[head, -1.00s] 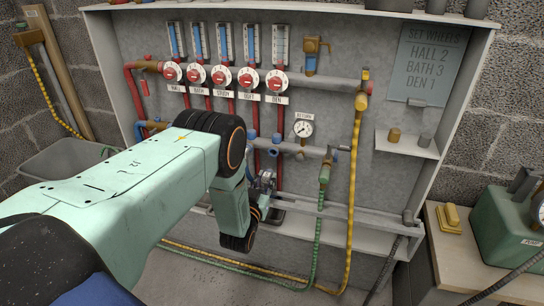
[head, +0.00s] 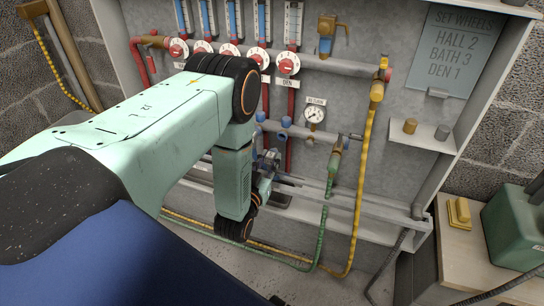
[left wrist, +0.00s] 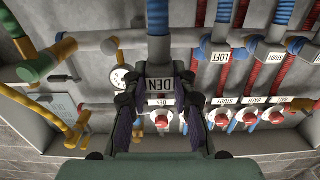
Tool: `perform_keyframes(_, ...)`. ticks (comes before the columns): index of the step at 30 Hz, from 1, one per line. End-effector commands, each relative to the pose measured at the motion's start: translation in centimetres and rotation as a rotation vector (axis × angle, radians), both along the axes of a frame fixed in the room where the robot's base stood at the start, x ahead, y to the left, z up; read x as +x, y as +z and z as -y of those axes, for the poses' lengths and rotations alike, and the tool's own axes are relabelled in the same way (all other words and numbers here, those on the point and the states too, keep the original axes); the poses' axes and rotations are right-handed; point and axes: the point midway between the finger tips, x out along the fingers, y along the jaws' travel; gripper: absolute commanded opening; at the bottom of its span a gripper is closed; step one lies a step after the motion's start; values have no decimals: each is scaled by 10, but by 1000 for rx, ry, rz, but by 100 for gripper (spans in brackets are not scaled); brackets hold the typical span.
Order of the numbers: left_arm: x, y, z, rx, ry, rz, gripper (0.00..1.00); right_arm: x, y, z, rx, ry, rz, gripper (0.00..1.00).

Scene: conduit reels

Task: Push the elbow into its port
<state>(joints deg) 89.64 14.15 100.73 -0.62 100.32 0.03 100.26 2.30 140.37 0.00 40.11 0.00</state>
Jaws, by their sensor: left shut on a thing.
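My left arm comes in from the left in the head view, and my left gripper (head: 266,172) is low in front of the pipe cabinet, partly hidden by my wrist. In the left wrist view its fingers (left wrist: 160,90) are shut around a fitting marked DEN, which I take to be the elbow (left wrist: 159,84). A blue-topped grey pipe (left wrist: 158,48) lines up just beyond it. The fingers hide most of the elbow, and I cannot tell whether it is seated in its port. My right gripper is not in view.
A pressure gauge (head: 315,113), a yellow hose (head: 365,150) and a green hose (head: 320,240) are right of my gripper. Red wheels (head: 288,63) line the pipe above. A small shelf (head: 420,135) juts out at right. A metal rail (head: 350,195) crosses below.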

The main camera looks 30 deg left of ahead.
Motion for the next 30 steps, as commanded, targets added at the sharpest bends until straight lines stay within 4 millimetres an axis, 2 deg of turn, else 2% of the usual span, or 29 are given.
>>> perform_keyframes(7, 6, 2, -2, 5, 0, 15, 0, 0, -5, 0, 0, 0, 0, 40)
perform_keyframes(21, 39, 2, -9, 5, -1, 15, 0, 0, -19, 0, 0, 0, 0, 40)
perform_keyframes(30, 52, 3, -12, 4, -1, 14, 0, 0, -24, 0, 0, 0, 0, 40)
